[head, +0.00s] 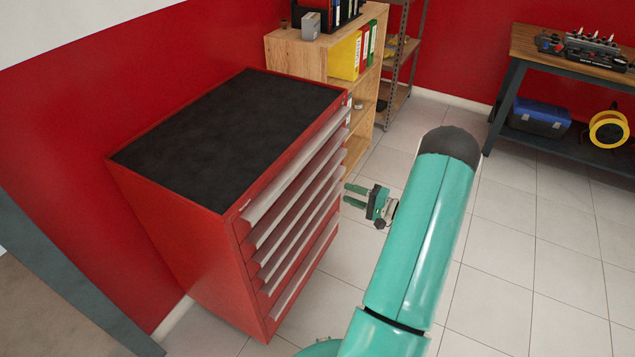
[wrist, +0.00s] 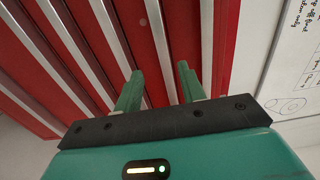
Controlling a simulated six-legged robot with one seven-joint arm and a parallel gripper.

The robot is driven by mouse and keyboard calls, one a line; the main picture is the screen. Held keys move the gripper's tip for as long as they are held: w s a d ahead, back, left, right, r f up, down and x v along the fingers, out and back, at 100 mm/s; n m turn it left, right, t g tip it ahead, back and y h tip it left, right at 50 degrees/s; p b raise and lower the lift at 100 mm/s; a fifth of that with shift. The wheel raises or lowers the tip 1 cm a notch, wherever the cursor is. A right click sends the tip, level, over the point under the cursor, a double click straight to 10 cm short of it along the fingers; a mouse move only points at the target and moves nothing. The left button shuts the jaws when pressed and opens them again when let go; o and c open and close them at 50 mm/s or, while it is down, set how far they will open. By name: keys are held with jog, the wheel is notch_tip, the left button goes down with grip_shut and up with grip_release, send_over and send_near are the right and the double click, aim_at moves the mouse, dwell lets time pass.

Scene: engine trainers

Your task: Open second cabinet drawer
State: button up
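The red cabinet (head: 185,235) with a black top stands left of centre in the head view. Its front has several drawers with long pale metal handle strips, and they look shut. The second drawer's strip (head: 298,192) runs just below the top one. My gripper (head: 347,195) is to the right of the cabinet front, near its far end, with its fingers pointing at the drawers. In the wrist view my gripper (wrist: 158,88) is open and empty. Red drawer fronts and silver strips lie beyond the fingers; contact cannot be told.
A wooden shelf (head: 300,55) with binders stands behind the cabinet. A metal rack (head: 400,70) is beside it. A workbench (head: 520,45) with a blue toolbox (head: 540,118) below is at the far right. The tiled floor in front of the cabinet is clear.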

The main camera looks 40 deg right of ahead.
aim_at(311, 180)
jog(key=x, duration=1.2)
jog(key=shift+a, duration=0.1)
jog(key=shift+s, duration=0.1)
grip_shut()
